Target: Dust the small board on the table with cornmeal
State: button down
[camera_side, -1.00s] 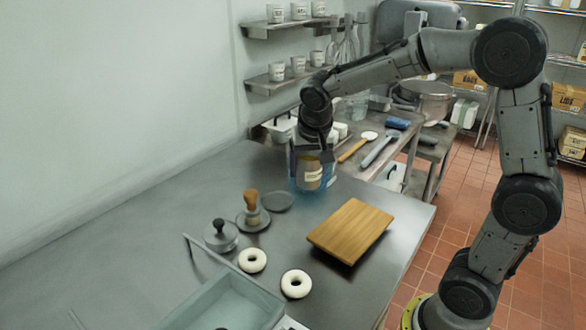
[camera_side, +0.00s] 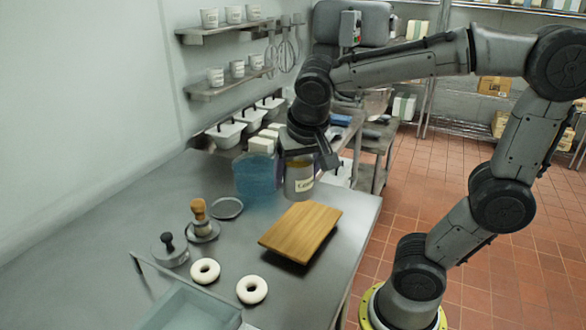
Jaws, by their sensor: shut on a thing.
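My gripper (camera_side: 300,160) is shut on a labelled shaker (camera_side: 299,184), whose label I cannot read in full. It holds the shaker in the air just past the far edge of the small wooden board (camera_side: 301,231). The board lies on the steel table (camera_side: 215,287), and its top looks bare. The gripper's fingers partly cover the shaker's upper part. The shaker looks roughly upright.
A blue translucent container (camera_side: 257,176) stands left of the shaker. Two white bagels (camera_side: 206,270), a wood-handled tool (camera_side: 201,222), a round dish (camera_side: 228,208), a black-knobbed metal piece (camera_side: 169,251) and a grey tray (camera_side: 195,308) are on the near left.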

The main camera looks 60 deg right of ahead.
jog(key=shift+f, duration=4.35)
jog(key=shift+s+d, duration=0.2)
jog(key=shift+d, duration=2)
jog(key=shift+s+d, duration=0.2)
jog(key=shift+d, duration=2)
jog(key=shift+s+d, duration=0.2)
jog(key=shift+d, duration=2)
jog(key=shift+w+d, duration=0.15)
jog(key=shift+w, duration=2.2)
